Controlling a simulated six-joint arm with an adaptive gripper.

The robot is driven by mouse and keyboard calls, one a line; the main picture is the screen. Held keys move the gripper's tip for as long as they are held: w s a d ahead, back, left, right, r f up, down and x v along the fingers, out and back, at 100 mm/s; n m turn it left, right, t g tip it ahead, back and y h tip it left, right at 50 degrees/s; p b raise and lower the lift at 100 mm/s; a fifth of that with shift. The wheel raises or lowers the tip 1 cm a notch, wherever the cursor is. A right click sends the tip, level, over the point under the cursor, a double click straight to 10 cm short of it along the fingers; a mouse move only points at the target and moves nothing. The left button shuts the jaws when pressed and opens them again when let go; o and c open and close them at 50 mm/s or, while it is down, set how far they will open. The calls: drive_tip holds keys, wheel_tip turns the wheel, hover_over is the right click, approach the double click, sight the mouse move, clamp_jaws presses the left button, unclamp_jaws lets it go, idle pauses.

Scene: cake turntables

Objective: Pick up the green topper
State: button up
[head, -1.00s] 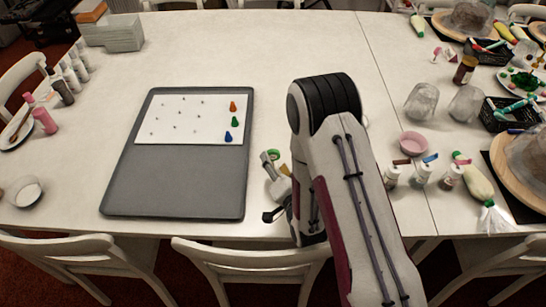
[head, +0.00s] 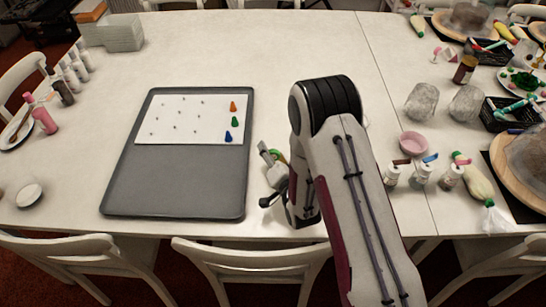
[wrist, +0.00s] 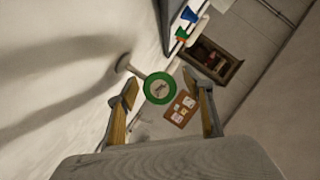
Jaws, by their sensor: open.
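The green topper looks like a round disc with a green rim and a pale centre bearing a small dark mark (wrist: 147,88). In the wrist view it appears between my two fingertips, on a stem that runs left to a small grey base. In the head view a bit of its green edge (head: 282,154) shows beside my upper finger, mostly hidden. My gripper (head: 264,175) is open and empty, right of the grey tray. Its fingers also show in the wrist view (wrist: 160,84), one on each side of the disc. I cannot tell the height gap between them.
The grey tray (head: 175,180) holds a white dotted sheet (head: 165,117) with orange (head: 233,106), green (head: 234,121) and blue (head: 228,136) cone pieces at its right. Bottles and a pink bowl (head: 413,142) stand further right. Chairs line the front edge.

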drive_tip(key=c, duration=0.9)
drive_tip(key=shift+r, duration=0.2)
drive_tip(key=shift+r, duration=4.8)
